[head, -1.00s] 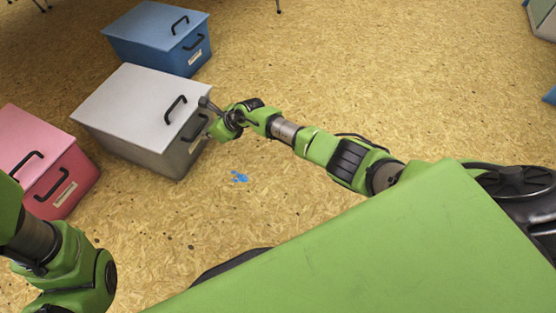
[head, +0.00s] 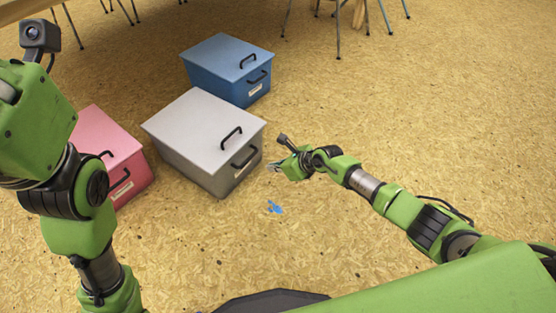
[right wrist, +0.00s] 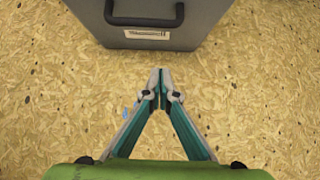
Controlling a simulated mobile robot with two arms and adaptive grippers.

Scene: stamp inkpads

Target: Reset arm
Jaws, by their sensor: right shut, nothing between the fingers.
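My right gripper (head: 274,167) reaches in from the right and sits just right of the grey box (head: 203,128), apart from it in the head view. In the right wrist view the gripper (right wrist: 161,72) has its two fingers meeting at the tips, with nothing between them. The front of the grey box (right wrist: 150,28) with its dark handle and label lies beyond the tips there. My left arm stands raised at the left of the head view; its fingers are not visible.
A blue box (head: 227,70) stands behind the grey one and a pink box (head: 122,157) to its left, all lidded. A small blue splotch (head: 274,207) is on the speckled floor. Furniture legs (head: 338,30) stand at the back. Floor to the right is clear.

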